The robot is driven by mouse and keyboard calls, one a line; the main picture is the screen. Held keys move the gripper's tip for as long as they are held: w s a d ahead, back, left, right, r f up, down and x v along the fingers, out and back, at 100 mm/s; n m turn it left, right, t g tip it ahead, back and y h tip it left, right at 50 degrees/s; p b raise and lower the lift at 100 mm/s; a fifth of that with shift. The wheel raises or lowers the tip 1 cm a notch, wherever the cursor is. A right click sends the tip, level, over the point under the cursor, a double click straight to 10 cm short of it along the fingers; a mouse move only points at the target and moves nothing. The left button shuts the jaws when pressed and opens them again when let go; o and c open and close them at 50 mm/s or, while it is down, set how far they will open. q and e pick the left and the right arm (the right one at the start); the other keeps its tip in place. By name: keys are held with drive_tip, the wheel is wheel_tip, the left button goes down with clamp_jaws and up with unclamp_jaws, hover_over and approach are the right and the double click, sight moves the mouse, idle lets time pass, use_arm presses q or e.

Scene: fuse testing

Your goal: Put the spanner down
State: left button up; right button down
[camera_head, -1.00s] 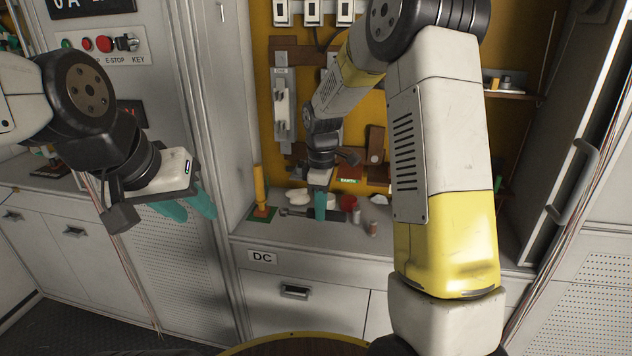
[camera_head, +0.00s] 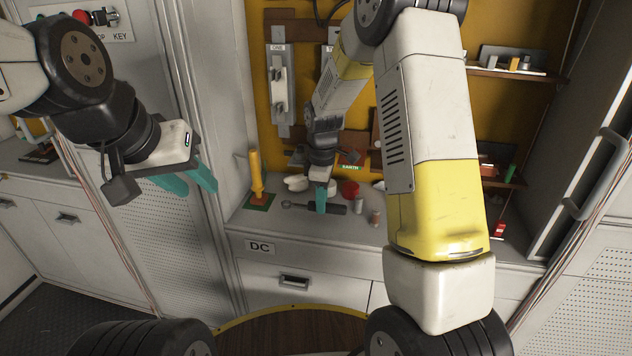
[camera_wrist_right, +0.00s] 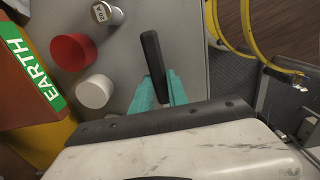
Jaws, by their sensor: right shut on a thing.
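The spanner (camera_head: 335,209) has a dark handle and a ring-like head that points left in the head view. It lies low over the grey counter (camera_head: 290,230), level with its top; whether it fully touches cannot be told. My right gripper (camera_head: 321,203) points down with its teal fingers shut on the spanner's handle. In the right wrist view the dark handle (camera_wrist_right: 152,52) sticks out past the teal fingertips (camera_wrist_right: 160,88), over the grey surface. My left gripper (camera_head: 187,182) hangs in the air to the left, its two teal fingers apart and empty.
A yellow post on a green base (camera_head: 256,180) stands left of the spanner. A red round object (camera_head: 349,189) and small cylinders (camera_head: 376,218) stand right of it. White pieces (camera_head: 296,183) lie behind. The counter's front strip is clear.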

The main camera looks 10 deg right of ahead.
drive_tip(key=shift+f, duration=0.55)
drive_tip(key=shift+f, duration=0.55)
drive_tip(key=c, duration=1.2)
unclamp_jaws()
drive_tip(key=shift+r, duration=3.95)
